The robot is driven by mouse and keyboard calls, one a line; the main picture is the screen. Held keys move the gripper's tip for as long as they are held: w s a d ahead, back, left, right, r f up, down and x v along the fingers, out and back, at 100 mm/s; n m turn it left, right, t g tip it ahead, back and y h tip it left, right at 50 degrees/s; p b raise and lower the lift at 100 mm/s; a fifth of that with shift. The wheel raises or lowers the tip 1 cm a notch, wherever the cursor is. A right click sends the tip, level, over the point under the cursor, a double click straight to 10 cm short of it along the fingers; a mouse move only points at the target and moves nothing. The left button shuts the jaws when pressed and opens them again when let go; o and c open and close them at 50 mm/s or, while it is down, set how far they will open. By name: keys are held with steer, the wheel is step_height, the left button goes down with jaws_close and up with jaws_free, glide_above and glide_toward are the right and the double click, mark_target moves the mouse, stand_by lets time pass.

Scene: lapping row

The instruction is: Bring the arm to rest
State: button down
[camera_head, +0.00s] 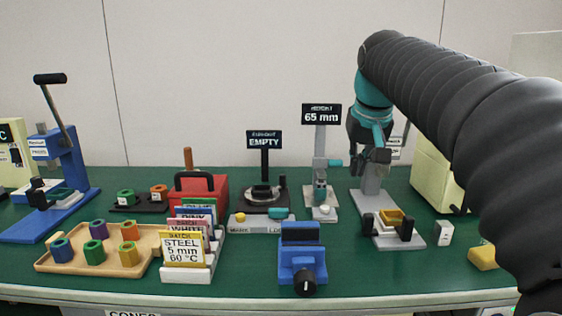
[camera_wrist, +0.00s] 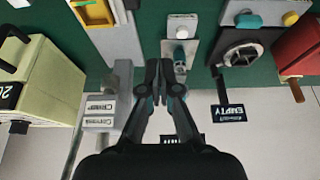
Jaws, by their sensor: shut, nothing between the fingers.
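My arm comes in from the right in the head view, in a black ribbed sleeve with teal joints. My gripper (camera_head: 376,158) hangs in the air above the green bench, in front of a grey stand with a yellow block at its foot. In the wrist view my gripper (camera_wrist: 165,76) has its fingertips together with nothing between them. It appears apart from everything on the bench.
The bench (camera_head: 350,280) holds a height gauge marked 65 mm (camera_head: 321,114), a turntable marked EMPTY (camera_head: 264,195), a blue vise (camera_head: 302,262), a card rack (camera_head: 185,272), a ring tray (camera_head: 130,270) and a blue lever press (camera_head: 70,165). A cream machine (camera_head: 435,175) stands at right.

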steer(key=s+f, duration=0.3)
steer(key=s, duration=0.2)
steer(key=s+f, duration=0.3)
steer(key=s, duration=0.2)
steer(key=s+f, duration=0.4)
steer(key=shift+s+d, duration=0.1)
steer(key=shift+s, duration=0.3)
steer(key=s+f, duration=1)
steer(key=f, duration=0.2)
steer(key=shift+t, duration=0.4)
steer(key=shift+d, duration=0.1)
